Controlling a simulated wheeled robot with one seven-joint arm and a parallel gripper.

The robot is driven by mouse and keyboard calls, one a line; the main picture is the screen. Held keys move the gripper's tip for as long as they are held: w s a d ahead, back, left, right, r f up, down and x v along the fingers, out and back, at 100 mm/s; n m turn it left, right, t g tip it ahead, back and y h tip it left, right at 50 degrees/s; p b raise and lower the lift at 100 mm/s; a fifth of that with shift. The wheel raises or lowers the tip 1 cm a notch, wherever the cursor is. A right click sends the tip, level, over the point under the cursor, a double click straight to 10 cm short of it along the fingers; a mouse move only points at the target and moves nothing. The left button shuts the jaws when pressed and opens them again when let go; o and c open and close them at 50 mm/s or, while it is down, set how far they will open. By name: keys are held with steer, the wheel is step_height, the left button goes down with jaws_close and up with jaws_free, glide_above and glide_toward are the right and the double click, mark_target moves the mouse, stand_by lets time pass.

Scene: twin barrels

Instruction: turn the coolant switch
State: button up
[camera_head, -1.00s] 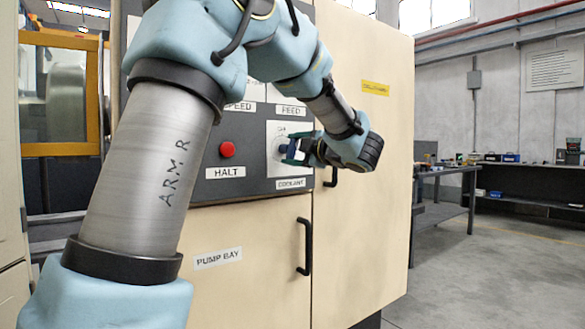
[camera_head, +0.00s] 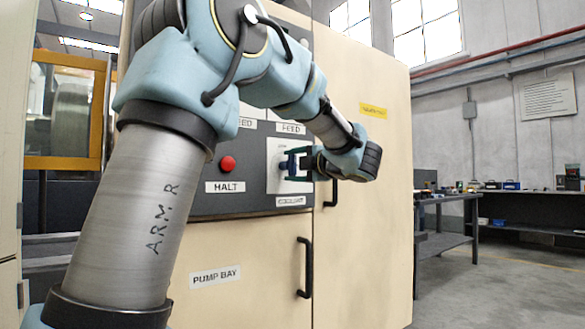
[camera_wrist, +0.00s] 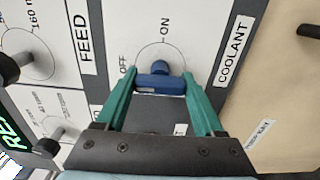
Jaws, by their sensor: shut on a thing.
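The coolant switch (camera_wrist: 160,84) is a blue knob with a bar-shaped grip on a white plate marked OFF and ON. In the wrist view its bar runs left to right, with its left end near OFF; ON is above it. My gripper (camera_wrist: 161,77) has teal fingers, one against each end of the bar, and is shut on it. In the head view my gripper (camera_head: 291,166) reaches the plate from the right, and the blue switch (camera_head: 283,165) shows between the fingers. The COOLANT label (camera_wrist: 235,52) is right of the plate in the wrist view.
A red HALT button (camera_head: 228,163) is left of the switch. A FEED knob (camera_wrist: 15,66) stands out at the left of the wrist view. Black door handles, including one on the pump bay (camera_head: 304,267), are below and right. Open floor and a workbench are at right.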

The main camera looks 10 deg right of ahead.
steer(key=o, duration=1.4)
steer(key=shift+s, duration=0.1)
steer(key=v, duration=1)
steer(key=shift+s+d, duration=0.2)
steer(key=shift+s, duration=0.05)
